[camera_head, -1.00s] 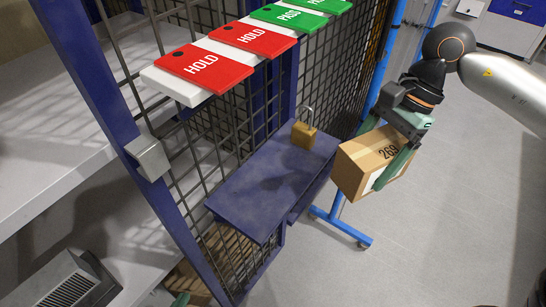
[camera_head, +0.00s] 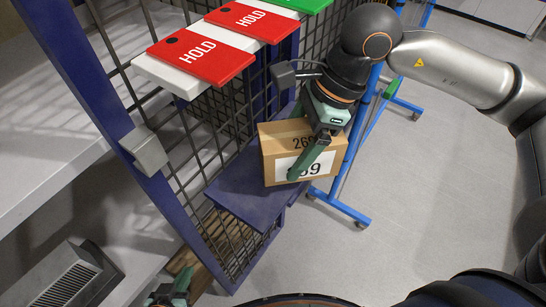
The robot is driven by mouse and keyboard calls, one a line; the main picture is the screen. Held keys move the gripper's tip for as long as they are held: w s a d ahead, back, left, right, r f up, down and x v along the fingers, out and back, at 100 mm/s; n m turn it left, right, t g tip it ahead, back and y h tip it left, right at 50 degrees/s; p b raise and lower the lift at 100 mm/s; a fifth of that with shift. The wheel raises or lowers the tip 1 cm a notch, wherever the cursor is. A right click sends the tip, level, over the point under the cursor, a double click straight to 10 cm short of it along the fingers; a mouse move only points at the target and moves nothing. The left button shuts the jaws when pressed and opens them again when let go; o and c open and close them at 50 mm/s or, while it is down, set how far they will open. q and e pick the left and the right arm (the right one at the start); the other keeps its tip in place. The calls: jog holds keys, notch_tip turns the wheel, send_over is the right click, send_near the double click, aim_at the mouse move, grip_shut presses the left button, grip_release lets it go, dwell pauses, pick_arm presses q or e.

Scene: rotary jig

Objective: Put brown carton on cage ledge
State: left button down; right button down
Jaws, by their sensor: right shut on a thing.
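The brown carton (camera_head: 278,150), marked 269, is held in my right gripper (camera_head: 312,165), which is shut on it with one green finger across its front. The carton overlaps the right part of the blue cage ledge (camera_head: 240,193) in the head view. I cannot tell whether it touches the ledge or hangs just above it. The left part of the ledge is bare. My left gripper (camera_head: 172,293) shows only partly at the bottom edge, low and away from the carton. Its jaw state is unclear.
Red HOLD signs (camera_head: 200,52) on a white board jut out above the ledge. The cage mesh and its blue post (camera_head: 85,100) stand to the left. A blue wheeled stand (camera_head: 345,205) is right of the ledge. The padlock is hidden.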

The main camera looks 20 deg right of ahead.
aim_at(273, 151)
jog(key=a, duration=0.3)
jog(key=shift+w+a+r, duration=0.1)
jog(key=shift+w+a, duration=0.05)
jog(key=shift+w, duration=0.1)
jog(key=shift+f, duration=1.95)
grip_release()
jog(key=shift+r, duration=0.4)
jog(key=v, duration=0.4)
jog(key=shift+d+r, duration=0.2)
jog(key=shift+d, duration=0.35)
jog(key=s+d+b, duration=0.1)
jog(key=d, duration=1)
jog(key=shift+s, duration=0.3)
